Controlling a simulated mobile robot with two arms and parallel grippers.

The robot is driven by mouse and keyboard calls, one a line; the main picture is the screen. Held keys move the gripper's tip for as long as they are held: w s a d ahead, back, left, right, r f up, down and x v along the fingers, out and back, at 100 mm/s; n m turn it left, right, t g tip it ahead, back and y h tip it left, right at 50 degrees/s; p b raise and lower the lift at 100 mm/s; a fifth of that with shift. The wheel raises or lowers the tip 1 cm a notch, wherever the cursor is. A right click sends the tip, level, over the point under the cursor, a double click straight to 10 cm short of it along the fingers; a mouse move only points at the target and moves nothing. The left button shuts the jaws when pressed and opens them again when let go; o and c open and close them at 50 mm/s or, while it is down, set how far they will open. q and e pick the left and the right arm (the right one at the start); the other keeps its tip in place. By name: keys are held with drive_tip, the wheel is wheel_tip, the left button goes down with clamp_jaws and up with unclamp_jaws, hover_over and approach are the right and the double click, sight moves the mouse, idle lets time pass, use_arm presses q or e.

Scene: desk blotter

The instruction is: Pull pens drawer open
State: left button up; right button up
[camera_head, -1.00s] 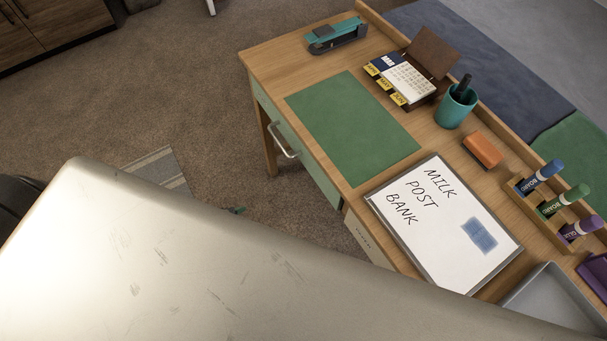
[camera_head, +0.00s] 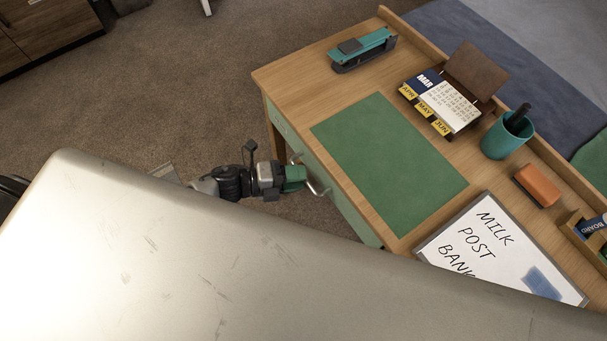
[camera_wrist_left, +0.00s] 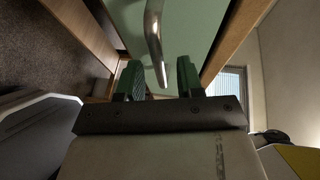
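The desk (camera_head: 290,80) has a pale green drawer front (camera_head: 335,185) with a curved metal handle (camera_head: 318,188). The drawer looks closed in the head view. My left gripper (camera_head: 304,176) is just in front of the drawer, close to the handle. In the left wrist view its two green fingers (camera_wrist_left: 160,78) are apart, with the handle (camera_wrist_left: 154,42) rising ahead of and partly between them against the green front (camera_wrist_left: 190,30). I cannot tell if a finger touches the handle. My right gripper is not in view.
On the desk top are a green blotter (camera_head: 388,160), a stapler (camera_head: 362,50), a calendar (camera_head: 445,100), a teal pen cup (camera_head: 505,138), an orange eraser (camera_head: 538,186) and a whiteboard (camera_head: 480,235). Open carpet (camera_head: 190,90) lies left of the desk.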

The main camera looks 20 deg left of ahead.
use_arm(q)
drive_tip(key=shift+x, duration=1)
drive_tip(key=shift+c, duration=0.2)
clamp_jaws()
